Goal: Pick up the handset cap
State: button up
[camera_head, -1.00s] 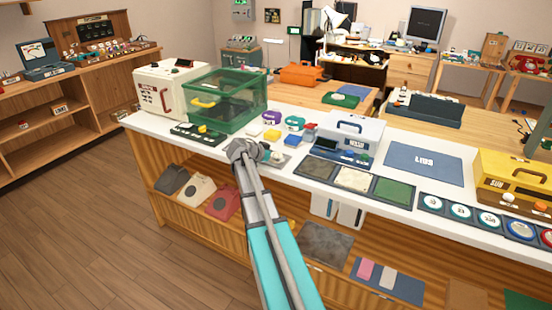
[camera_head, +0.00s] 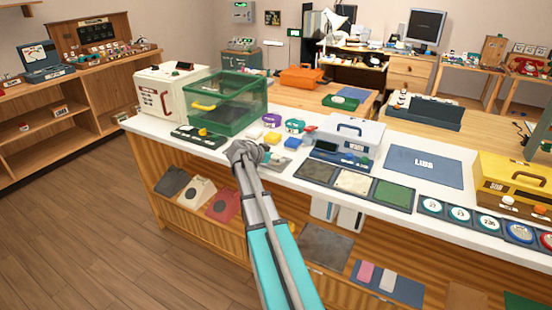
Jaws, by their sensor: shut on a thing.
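My gripper (camera_head: 275,160) is low over the white counter (camera_head: 215,152), at its front edge, just in front of the blue block. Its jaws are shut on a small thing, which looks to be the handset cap. The thing is mostly hidden by the jaws and too small to make out its shape. I cannot tell whether it still touches the counter.
Behind my gripper are a yellow block (camera_head: 272,136), a blue block (camera_head: 292,142), a purple tub (camera_head: 271,120) and a teal tub (camera_head: 294,126). A green clear-sided case (camera_head: 226,105) stands to the left. A grey-white box (camera_head: 348,138) and flat trays (camera_head: 352,182) lie to the right.

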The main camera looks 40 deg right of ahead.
jog(key=shift+r+p, duration=0.55)
jog(key=shift+r, duration=0.2)
jog(key=s+a+r+p, duration=0.1)
jog(key=s+r+p, duration=1)
jog(key=s, duration=0.3)
jog(key=shift+a, duration=0.35)
jog(key=shift+r, duration=0.1)
notch_tip(320, 180, up, 4)
jog(key=p, duration=0.3)
jog(key=shift+f+p, duration=0.25)
jog(key=shift+p, duration=0.1)
jog(key=shift+s+f, duration=0.1)
